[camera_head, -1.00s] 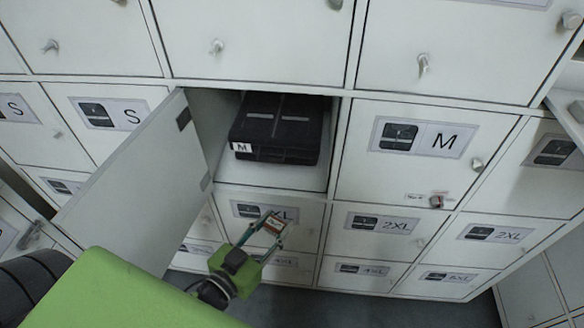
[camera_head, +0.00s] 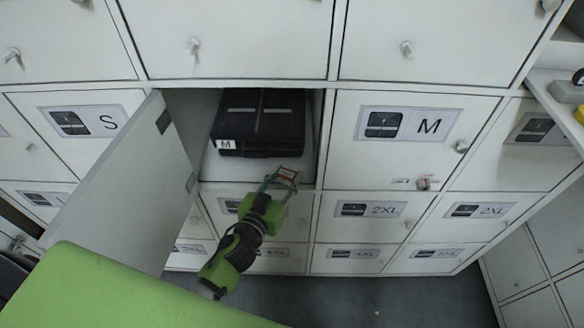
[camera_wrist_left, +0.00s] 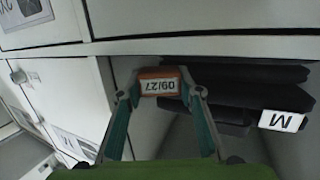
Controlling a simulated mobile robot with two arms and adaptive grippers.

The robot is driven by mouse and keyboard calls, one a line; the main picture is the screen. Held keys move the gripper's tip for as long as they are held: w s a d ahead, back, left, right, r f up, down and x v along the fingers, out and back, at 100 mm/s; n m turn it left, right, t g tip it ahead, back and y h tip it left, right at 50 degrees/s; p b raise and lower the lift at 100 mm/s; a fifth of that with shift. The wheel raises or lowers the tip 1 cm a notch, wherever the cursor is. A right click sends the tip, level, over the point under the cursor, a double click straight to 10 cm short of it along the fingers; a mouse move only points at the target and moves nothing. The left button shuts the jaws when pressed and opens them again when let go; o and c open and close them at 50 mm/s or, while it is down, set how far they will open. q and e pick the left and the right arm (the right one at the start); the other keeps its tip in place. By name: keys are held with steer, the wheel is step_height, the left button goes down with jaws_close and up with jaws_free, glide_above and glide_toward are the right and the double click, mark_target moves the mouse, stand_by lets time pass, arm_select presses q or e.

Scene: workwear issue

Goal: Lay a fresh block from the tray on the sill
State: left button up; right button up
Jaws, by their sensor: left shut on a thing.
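My left gripper (camera_head: 281,179) is shut on a small orange block (camera_head: 287,174) with a white label. In the left wrist view, the block (camera_wrist_left: 158,84) shows the print "09/27" upside down, between the two fingertips (camera_wrist_left: 160,96). The gripper is in front of the open locker compartment, near the right part of its pale sill (camera_head: 228,171). I cannot tell whether the block touches the sill. A stack of black folded packs (camera_head: 262,128) with an "M" tag lies inside, behind the sill. I cannot make out the tray. My right gripper is not in view.
The compartment's door (camera_head: 125,195) stands wide open to the left of my left gripper. A closed "M" door (camera_head: 405,140) with a knob adjoins on the right. A side shelf (camera_head: 548,95) with small items is at the far right. Bare sill shows left of the block.

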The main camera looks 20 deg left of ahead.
mark_target(289, 170)
arm_select(q)
steer(key=shift+w, duration=0.35)
steer(key=w, duration=0.3)
steer(key=shift+d+r, duration=0.1)
steer(key=shift+d, duration=0.05)
steer(key=shift+w+f+b, duration=0.3)
steer(key=shift+f+b, duration=0.15)
steer(key=shift+f, duration=0.1)
steer(key=shift+f+b, duration=0.3)
steer(key=shift+f, duration=0.1)
steer(key=shift+s+r, duration=0.1)
steer(key=shift+s, duration=0.05)
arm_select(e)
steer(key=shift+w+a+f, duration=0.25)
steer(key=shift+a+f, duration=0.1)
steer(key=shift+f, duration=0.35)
arm_select(q)
steer(key=o, duration=0.9)
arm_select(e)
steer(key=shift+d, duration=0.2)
arm_select(q)
steer(key=shift+s, duration=0.1)
